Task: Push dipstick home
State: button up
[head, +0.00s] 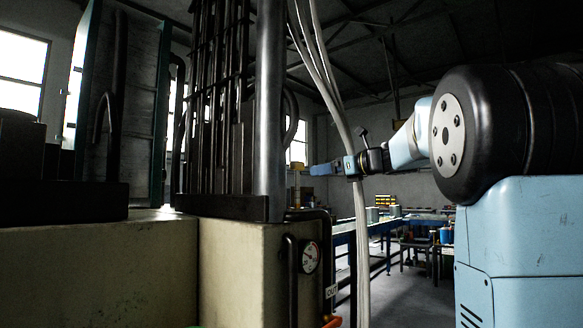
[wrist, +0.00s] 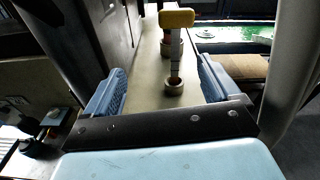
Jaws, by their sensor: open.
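The dipstick has a yellow handle (wrist: 176,18) on a banded metal stem. In the wrist view it stands nearly upright, its lower end at a round collar (wrist: 174,86) on a pale surface. A length of stem shows between handle and collar. How deep it sits inside is hidden. My gripper (wrist: 161,72) is open, its two blue fingers apart with the stem between them in the picture; no contact shows. In the head view my gripper (head: 316,170) reaches left past the pale cables, near a small yellowish thing (head: 297,167) that looks like the handle.
Pale cables (head: 345,130) hang across the arm in the head view. A gauge (head: 310,257) sits on the pale tank (head: 240,270). Workbenches stand behind.

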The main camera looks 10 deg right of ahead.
aim_at(300, 165)
jog(key=shift+m+t, duration=0.5)
jog(key=shift+m, duration=0.3)
jog(key=x, duration=0.4)
jog(key=w+d+r+x, duration=0.1)
jog(key=x, duration=0.4)
jog(key=d+r+x, duration=0.1)
jog(key=x, duration=0.4)
jog(key=shift+w+r, duration=0.2)
jog(key=shift+c, duration=0.3)
